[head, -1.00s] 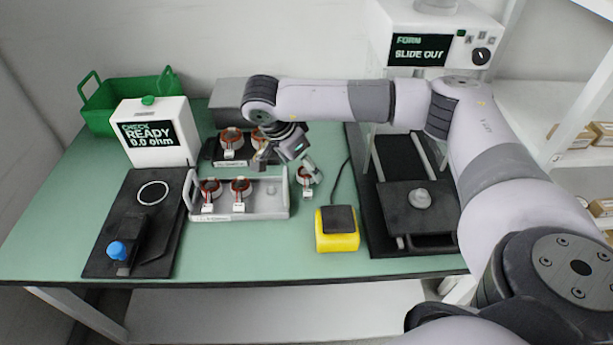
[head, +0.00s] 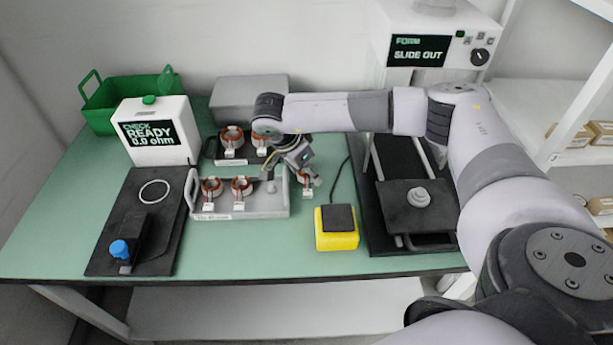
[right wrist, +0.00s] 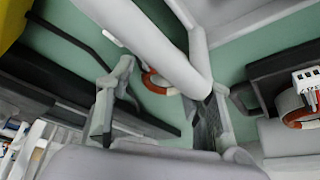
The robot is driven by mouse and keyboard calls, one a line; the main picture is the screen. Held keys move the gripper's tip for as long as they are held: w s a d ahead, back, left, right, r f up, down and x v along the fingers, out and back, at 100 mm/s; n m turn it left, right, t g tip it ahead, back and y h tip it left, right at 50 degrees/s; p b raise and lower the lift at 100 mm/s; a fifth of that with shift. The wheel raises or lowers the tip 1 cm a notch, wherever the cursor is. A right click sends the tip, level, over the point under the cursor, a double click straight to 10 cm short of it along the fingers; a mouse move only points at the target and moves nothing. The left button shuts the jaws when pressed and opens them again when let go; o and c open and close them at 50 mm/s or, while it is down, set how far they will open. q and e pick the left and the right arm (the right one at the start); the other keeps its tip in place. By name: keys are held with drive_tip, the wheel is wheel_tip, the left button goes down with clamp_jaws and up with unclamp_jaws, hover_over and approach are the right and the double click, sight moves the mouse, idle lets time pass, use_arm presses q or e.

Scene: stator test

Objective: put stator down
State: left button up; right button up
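One stator (head: 306,186), a copper-orange ring with a white tag, stands on the green table just right of the grey tray (head: 252,209). My right gripper (head: 291,179) is over the tray's right end, close to this stator and partly covering it. In the right wrist view its two fingers (right wrist: 165,115) are spread apart, with part of the stator's ring (right wrist: 152,82) showing beyond them. A grey bar crosses in front and hides the rest of the ring. I cannot tell whether a finger touches it. Two more stators (head: 211,187) (head: 241,187) sit in the tray. My left gripper is out of view.
A black rack behind the tray holds two stators (head: 231,139). The checker (head: 160,132) reads READY. A yellow pedal box (head: 336,238) stands front right, beside the forming machine's black slide (head: 417,207). Green table is clear in front of the tray.

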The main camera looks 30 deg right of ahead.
drive_tip(key=c, duration=1)
drive_tip(key=shift+r, duration=0.1)
wheel_tip(320, 180, up, 19)
drive_tip(key=s+a+n+t+y, duration=0.35)
drive_tip(key=s+a+n, duration=0.55)
drive_tip(key=a+n, duration=0.4)
drive_tip(key=f+n, duration=0.1)
drive_tip(key=f, duration=0.2)
drive_tip(key=w+f+n, duration=0.1)
drive_tip(key=f, duration=0.2)
drive_tip(key=f+n+y, duration=0.1)
drive_tip(key=f, duration=0.2)
drive_tip(key=shift+w+a+n+t, duration=0.25)
drive_tip(key=shift+w+a+n, duration=0.15)
